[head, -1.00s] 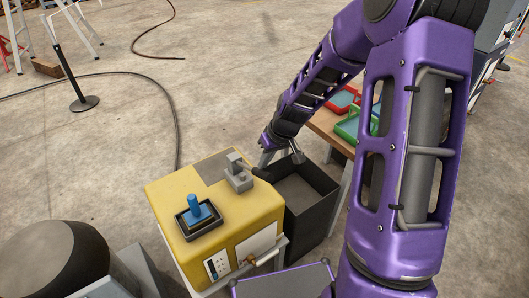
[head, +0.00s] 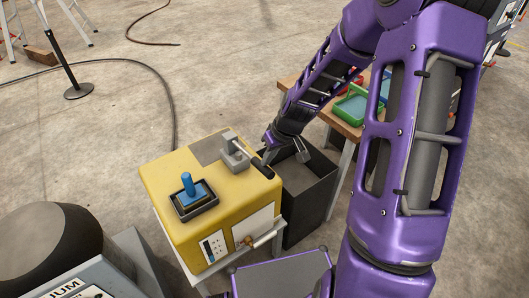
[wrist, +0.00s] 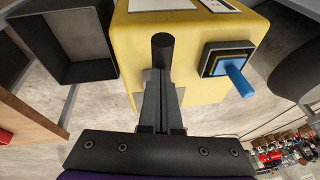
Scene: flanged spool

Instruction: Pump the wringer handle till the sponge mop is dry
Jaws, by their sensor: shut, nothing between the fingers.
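The yellow box (head: 165,182) carries a grey bracket (head: 236,150) with a lever ending in a dark round grip (head: 263,168). A blue post (head: 187,184) stands in a dark square frame on its top; it also shows in the wrist view (wrist: 238,78). My gripper (head: 285,157) is at the box's right side, close to the dark grip. In the wrist view its fingers are together, with tips just before the dark grip (wrist: 162,48); I cannot tell whether they touch it. No sponge mop is recognizable.
A dark open bin (head: 309,200) stands right of the box, under my gripper. Behind it is a wooden table (head: 340,124) with a green tray (head: 352,108). A stanchion (head: 79,91) and a hose lie farther left. Open concrete floor lies behind the box.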

